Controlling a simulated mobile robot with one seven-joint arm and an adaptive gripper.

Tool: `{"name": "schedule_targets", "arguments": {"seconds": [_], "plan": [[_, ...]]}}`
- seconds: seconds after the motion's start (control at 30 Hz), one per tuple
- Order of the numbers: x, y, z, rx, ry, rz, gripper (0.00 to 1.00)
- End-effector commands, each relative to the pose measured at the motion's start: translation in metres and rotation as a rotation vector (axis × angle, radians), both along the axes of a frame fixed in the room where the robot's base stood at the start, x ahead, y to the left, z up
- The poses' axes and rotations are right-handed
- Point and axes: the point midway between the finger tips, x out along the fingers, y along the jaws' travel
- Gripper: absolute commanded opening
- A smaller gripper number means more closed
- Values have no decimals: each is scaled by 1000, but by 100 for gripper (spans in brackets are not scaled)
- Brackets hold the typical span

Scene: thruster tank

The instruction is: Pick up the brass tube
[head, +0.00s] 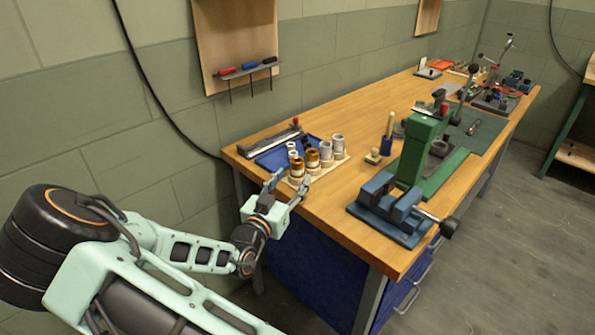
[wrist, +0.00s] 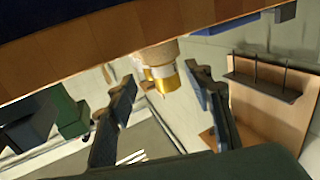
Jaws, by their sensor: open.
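A brass tube (head: 297,169) stands upright at the near edge of a pale wooden rack (head: 328,168) on the bench. A second brass-coloured tube (head: 312,157) stands just behind and to the right of it. My gripper (head: 287,187) is open and empty, off the bench's left end and close to the nearer brass tube. In the wrist view, which is tilted, a brass tube (wrist: 163,79) with a pale band shows between the open fingers (wrist: 164,84), beyond them. I cannot tell whether a finger touches it. Its lower part is hidden by the bench edge.
Silver tubes (head: 326,150) stand beside the brass ones. A blue tray (head: 272,158) lies behind them. A green press (head: 418,153) and a blue vise (head: 392,210) occupy the bench front. The bench edge (wrist: 110,40) lies close to my fingers. Bare wood lies right of the rack.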

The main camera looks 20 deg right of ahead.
Motion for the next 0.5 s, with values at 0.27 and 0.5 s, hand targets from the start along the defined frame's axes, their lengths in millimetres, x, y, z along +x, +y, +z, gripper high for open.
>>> {"name": "schedule_targets", "arguments": {"seconds": [0.27, 0.5], "plan": [[27, -22, 4, 0, -1, -2, 47], [41, -36, 3, 0, 0, 0, 47]]}}
